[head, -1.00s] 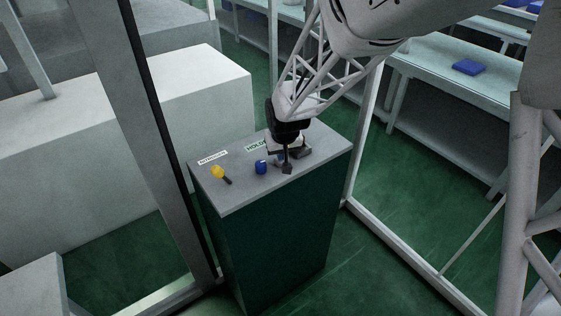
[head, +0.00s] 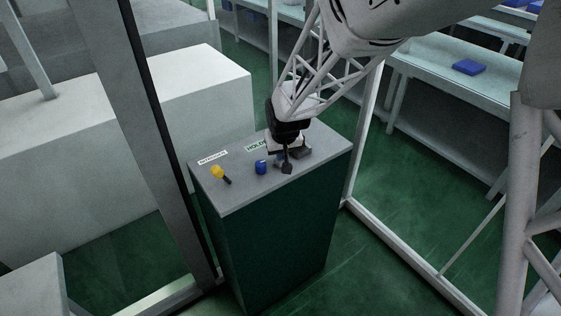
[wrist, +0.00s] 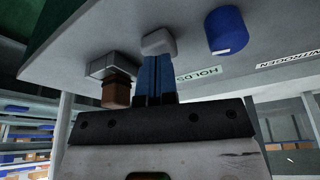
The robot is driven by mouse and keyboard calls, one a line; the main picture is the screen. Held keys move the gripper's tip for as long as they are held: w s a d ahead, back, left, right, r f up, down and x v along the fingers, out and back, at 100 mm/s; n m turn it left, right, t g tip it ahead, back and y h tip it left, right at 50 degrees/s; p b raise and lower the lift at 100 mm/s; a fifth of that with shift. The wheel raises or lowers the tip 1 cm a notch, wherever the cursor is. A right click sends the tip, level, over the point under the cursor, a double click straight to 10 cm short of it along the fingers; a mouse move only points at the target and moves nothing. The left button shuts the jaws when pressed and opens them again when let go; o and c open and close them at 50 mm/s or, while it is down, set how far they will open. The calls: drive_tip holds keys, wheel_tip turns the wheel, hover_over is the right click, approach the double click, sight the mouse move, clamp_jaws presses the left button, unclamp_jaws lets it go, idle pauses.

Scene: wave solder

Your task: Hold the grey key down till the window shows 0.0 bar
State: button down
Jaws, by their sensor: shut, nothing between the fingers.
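My gripper (head: 287,168) points down at the top of the green cabinet, its fingers together and empty. In the wrist view the blue fingers of my gripper (wrist: 154,62) reach up to the pale grey key (wrist: 158,42). The tips appear to meet the key, but I cannot tell whether it is pressed down. In the head view my gripper hides the key. No window with a bar reading can be read in either view.
A blue knob (head: 261,167) and a yellow valve handle (head: 217,172) sit left of my gripper on the cabinet top (head: 240,195). A grey box with a brown cylinder (wrist: 116,92) is close beside my fingers. White frame posts stand around the cabinet.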

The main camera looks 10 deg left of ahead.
drive_tip(key=shift+f, duration=0.6)
idle(3.1)
drive_tip(key=shift+r, duration=0.15)
idle(3.1)
drive_tip(key=shift+r, duration=2.85)
